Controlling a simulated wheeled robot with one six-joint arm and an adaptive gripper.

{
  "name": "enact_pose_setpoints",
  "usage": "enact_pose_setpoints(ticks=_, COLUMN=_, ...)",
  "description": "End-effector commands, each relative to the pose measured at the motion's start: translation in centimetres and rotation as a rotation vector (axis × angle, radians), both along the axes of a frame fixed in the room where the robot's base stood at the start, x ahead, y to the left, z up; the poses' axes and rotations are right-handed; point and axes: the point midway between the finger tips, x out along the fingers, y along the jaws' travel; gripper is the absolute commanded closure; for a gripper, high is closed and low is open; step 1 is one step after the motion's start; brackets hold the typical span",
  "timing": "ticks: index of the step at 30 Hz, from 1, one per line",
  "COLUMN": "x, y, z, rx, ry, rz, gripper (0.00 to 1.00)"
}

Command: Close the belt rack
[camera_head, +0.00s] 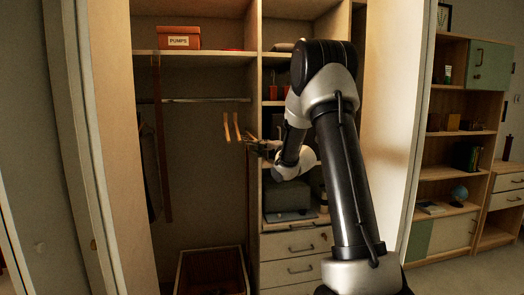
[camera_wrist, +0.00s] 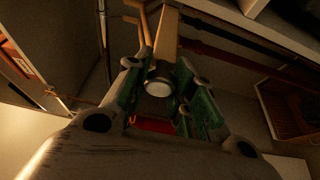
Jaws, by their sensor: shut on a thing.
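The belt rack (camera_head: 237,127) shows in the head view as light wooden pegs and a bar inside the closet, reaching out near the middle divider. My gripper (camera_head: 255,144) is at the rack's right end, with my arm coming in from the right. In the wrist view, the wooden bar (camera_wrist: 167,40) of the rack runs up from a round pale end knob (camera_wrist: 158,86), with pegs beside it. My gripper (camera_wrist: 157,82) has its green-padded fingers on both sides of that end and is shut on it. The rack's mounting is hidden by my arm and the divider.
The closet divider (camera_head: 253,215) stands close beside my gripper. A hanging rod (camera_head: 205,100) and a dark red strap (camera_head: 162,150) are to the left. A PUMPS box (camera_head: 179,38) sits on the shelf above. A crate (camera_head: 240,265) stands on the closet floor.

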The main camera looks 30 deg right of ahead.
Motion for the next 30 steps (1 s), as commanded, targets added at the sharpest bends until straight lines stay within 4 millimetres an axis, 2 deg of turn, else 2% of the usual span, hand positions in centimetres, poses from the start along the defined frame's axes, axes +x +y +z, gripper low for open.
enact_pose_setpoints(ticks=5, x=0.0, y=0.0, z=-0.1, rx=0.001, ry=0.002, rz=-0.001, gripper=1.00)
enact_pose_setpoints(ticks=6, x=-0.1, y=0.0, z=-0.1, rx=0.001, ry=0.002, rz=-0.001, gripper=0.70)
enact_pose_setpoints(ticks=9, x=-0.1, y=0.0, z=-0.1, rx=0.001, ry=0.002, rz=-0.001, gripper=0.53)
enact_pose_setpoints(ticks=20, x=-0.4, y=-0.1, z=0.0, rx=0.001, ry=0.000, rz=-0.001, gripper=0.53)
enact_pose_setpoints(ticks=23, x=-1.6, y=-0.3, z=0.0, rx=0.001, ry=0.001, rz=-0.003, gripper=0.53)
enact_pose_setpoints(ticks=30, x=-6.8, y=-0.9, z=0.0, rx=0.001, ry=0.001, rz=-0.004, gripper=0.53)
